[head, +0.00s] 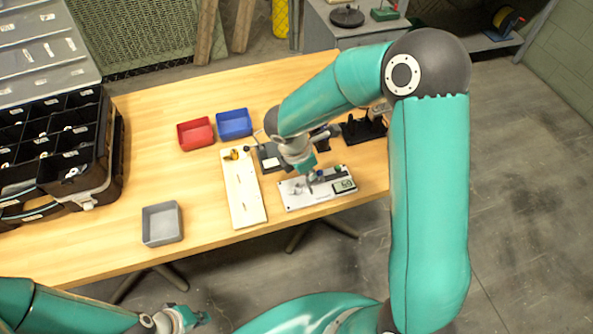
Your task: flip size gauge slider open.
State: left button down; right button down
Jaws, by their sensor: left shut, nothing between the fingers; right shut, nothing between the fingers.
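The size gauge (318,200) is a flat, pale plate with a small digital display at its right end. It lies on the wooden table near the front edge. Small dark, blue and green parts stand along its top, and my gripper partly hides them. I cannot tell which part is the slider or how it is set. My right gripper (312,180) is shut and empty, pointing down just over the middle of the gauge. I cannot tell whether it touches. My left gripper (198,319) is shut and empty, low at the bottom of the view, away from the table top.
A pale board (243,195) lies left of the gauge. Red (196,134), blue (234,124) and grey (162,224) trays stand further left. A black compartment case (62,150) fills the left end. Dark fixtures (362,128) stand behind the gauge. The table's front edge is close.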

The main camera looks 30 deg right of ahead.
jog(key=shift+d, duration=0.25)
jog(key=shift+a, duration=0.2)
jog(key=shift+d, duration=0.1)
jog(key=shift+s+d, duration=0.2)
jog(key=shift+d, duration=0.45)
jog(key=shift+s+d, duration=0.15)
jog(key=shift+d, duration=0.5)
jog(key=shift+a, duration=0.1)
jog(key=a, duration=0.3)
jog(key=a+r, duration=0.1)
jog(key=shift+w+a+r, duration=0.1)
jog(key=shift+w+a, duration=0.1)
jog(key=shift+w, duration=0.1)
jog(key=v, duration=0.9)
jog(key=shift+r, duration=0.25)
